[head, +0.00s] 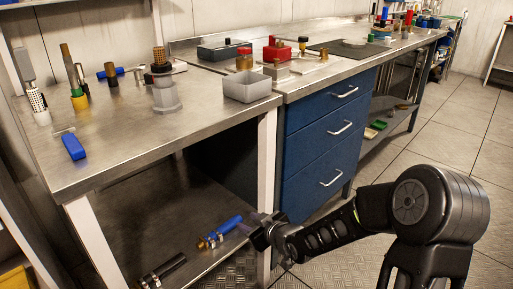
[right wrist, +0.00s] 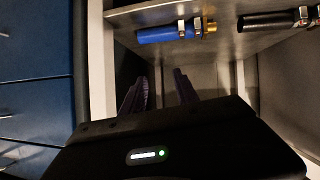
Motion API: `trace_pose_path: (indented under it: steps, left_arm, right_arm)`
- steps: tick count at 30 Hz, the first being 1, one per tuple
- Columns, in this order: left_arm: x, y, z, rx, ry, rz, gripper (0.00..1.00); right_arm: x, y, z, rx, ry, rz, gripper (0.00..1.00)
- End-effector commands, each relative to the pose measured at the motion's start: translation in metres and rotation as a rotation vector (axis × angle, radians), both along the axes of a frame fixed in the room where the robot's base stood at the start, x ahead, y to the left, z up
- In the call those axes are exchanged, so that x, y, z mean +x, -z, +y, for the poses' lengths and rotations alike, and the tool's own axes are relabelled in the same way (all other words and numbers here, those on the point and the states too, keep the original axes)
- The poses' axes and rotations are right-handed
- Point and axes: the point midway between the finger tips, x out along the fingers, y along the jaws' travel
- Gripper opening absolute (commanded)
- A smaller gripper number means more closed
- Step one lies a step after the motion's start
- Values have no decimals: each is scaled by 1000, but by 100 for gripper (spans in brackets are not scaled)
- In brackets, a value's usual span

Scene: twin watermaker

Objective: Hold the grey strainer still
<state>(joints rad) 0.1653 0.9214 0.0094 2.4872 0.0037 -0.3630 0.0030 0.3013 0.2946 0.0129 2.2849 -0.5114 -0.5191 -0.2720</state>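A grey flanged cylinder (head: 166,97), which looks like the grey strainer, stands upright on the steel bench. My right gripper (head: 250,222) is low, beside the lower shelf's right end and well below the bench top, far from the grey cylinder. In the right wrist view its two dark fingers (right wrist: 161,78) are apart with nothing between them. The grey cylinder is not in the right wrist view. My left gripper is not in view.
A blue-handled fitting (head: 222,231) and a black one (head: 163,270) lie on the lower shelf (head: 130,225). A white table leg (head: 267,190) stands by my right gripper. A grey open box (head: 250,87) and a blue-handled tool (head: 74,147) are on the bench.

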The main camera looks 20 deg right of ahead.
Motion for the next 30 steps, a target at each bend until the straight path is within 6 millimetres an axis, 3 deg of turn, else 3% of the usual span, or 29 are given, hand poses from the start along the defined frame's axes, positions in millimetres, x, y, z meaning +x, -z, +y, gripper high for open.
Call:
trace_pose_path:
  steps: [1,5,6,9,12,15,18,21,30]
  left_arm:
    - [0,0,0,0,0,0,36]
    - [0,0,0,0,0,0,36]
    - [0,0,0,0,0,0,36]
    - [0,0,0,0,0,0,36]
    - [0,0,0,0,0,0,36]
    - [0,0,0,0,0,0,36]
    - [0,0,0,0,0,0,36]
    - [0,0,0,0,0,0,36]
    - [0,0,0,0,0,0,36]
  right_arm:
    - [-19,42,17,97,42,120,36]
    - [-82,135,59,303,180,425,36]
    - [-105,159,72,347,219,517,36]
    - [-165,209,104,415,293,721,36]
    - [-221,241,129,436,331,883,36]
    - [-262,261,148,429,333,990,36]
    - [-286,271,159,417,318,1049,36]
    - [-296,275,165,409,306,1070,36]
    - [-296,275,165,407,303,1069,36]
